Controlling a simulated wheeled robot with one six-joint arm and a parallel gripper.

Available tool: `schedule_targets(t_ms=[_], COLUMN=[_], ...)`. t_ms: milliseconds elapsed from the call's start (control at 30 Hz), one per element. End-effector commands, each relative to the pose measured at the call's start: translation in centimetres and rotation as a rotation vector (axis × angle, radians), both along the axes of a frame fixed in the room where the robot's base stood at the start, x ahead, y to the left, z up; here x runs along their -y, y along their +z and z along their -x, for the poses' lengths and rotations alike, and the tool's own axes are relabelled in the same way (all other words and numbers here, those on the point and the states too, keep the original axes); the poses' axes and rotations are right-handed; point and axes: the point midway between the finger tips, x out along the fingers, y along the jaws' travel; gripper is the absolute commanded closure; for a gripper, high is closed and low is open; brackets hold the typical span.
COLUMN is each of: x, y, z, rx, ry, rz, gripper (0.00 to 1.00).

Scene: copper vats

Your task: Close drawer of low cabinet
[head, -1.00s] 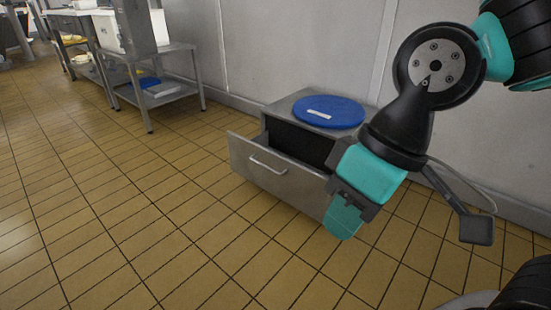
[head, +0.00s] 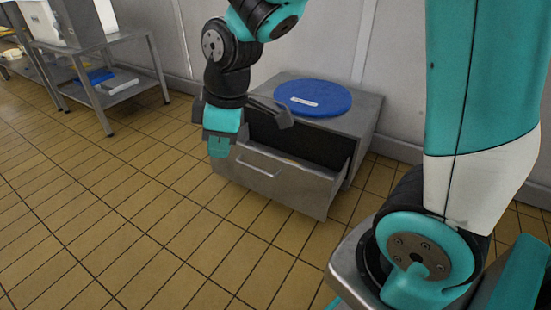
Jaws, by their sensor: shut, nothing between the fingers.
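The low cabinet (head: 366,110) is a grey metal box on the tiled floor by the wall. Its drawer (head: 300,185) is pulled out, with the dark inside showing behind the front panel. A bar handle (head: 259,164) is on the drawer front. My gripper (head: 219,148) is shut and empty, pointing down at the left end of the drawer front. It hides the drawer's left top corner. I cannot tell whether it touches the drawer.
A round blue lid (head: 313,98) with a white label lies on the cabinet top. A metal table (head: 115,88) with a lower shelf stands at the left. The tiled floor (head: 130,220) in front of the drawer is clear.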

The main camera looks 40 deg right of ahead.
Motion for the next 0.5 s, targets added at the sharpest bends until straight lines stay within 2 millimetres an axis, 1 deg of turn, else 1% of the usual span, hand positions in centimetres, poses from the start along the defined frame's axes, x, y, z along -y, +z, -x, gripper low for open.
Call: schedule_targets(t_ms=[33,67,100,167,200,267,300,333,400,500], x=[1.9,3.2,4.9,7.8,9.7,12.5,14.3,15.5,18.0,20.6], y=[-2.0,-3.3,-5.0,-7.8,-9.6,-12.4,-14.1,-15.2,-17.7,-20.1], z=[-3.0,-4.6,-6.6,-9.2,-10.6,-12.3,-13.0,-13.5,-14.1,-14.4], rx=[0.017,0.033,0.049,0.06,0.061,0.051,0.037,0.025,-0.005,-0.045], ry=[0.064,0.115,0.185,0.297,0.372,0.484,0.554,0.606,0.711,0.825], rz=[0.06,0.1,0.158,0.244,0.302,0.384,0.431,0.465,0.53,0.592], gripper=[1.0,1.0,1.0,1.0,1.0,1.0,1.0,1.0,1.0,1.0])
